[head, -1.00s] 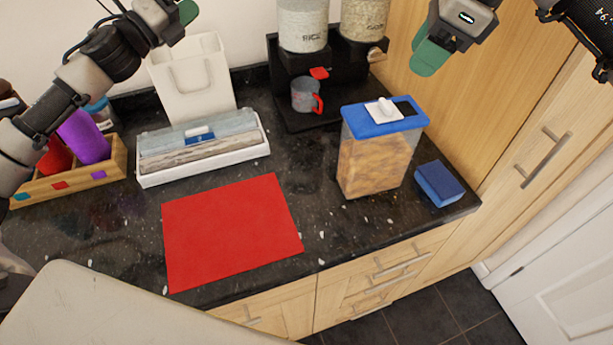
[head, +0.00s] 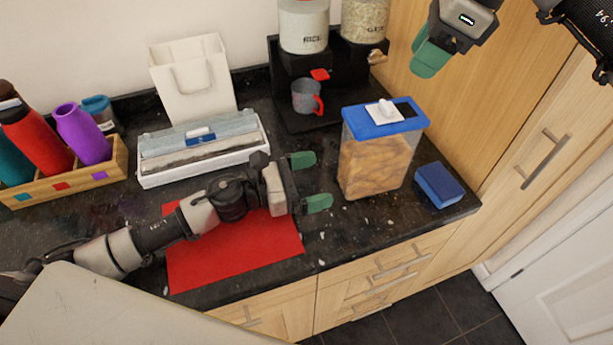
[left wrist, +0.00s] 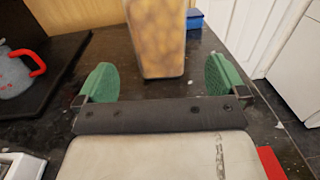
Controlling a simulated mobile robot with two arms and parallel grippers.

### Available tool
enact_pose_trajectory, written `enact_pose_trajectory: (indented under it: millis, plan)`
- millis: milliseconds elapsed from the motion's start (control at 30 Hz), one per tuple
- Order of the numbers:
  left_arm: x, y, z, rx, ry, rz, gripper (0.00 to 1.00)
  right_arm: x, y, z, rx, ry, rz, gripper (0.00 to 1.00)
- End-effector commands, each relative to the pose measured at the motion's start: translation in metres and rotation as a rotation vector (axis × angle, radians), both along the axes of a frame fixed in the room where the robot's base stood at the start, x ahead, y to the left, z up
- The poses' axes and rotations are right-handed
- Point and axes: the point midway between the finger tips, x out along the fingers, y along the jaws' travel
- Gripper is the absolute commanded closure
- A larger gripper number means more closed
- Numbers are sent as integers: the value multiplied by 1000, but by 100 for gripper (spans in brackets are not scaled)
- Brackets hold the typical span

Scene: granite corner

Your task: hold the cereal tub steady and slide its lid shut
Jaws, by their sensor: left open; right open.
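The cereal tub (head: 375,165) is a clear container of tan cereal standing upright on the dark counter. Its blue top (head: 365,128) carries a white sliding lid (head: 383,110) with a small knob, beside a dark opening at the right. My left gripper (head: 318,181) is open and low over the counter, left of the tub, with its green fingers pointing at it and a gap between. In the left wrist view the tub's lower part (left wrist: 158,38) is ahead between the fingers; its top is out of view. My right gripper (head: 430,58) is open and empty, above and behind the tub.
A blue box (head: 439,185) sits right of the tub. Behind stands a dark dispenser stand (head: 290,80) with a grey cup (head: 305,97). A red mat (head: 235,258) lies under my left arm. A white tray (head: 150,178), paper bag (head: 190,80) and bottle crate (head: 115,165) stand at left.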

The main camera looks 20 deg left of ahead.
Motion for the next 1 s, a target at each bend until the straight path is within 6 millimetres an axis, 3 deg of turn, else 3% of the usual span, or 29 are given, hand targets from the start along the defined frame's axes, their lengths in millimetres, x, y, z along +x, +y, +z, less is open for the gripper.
enact_pose_trajectory:
  millis: [500,967,1000]
  plan:
    - [46,-71,1,-2,0,1,0,0,0,0,0,0,0,57]
    - [53,-82,1,-1,2,3,0,0,0,0,0,0,0,57]
    - [53,-82,1,-1,2,3,5,0,0,0,0,0,0,57]
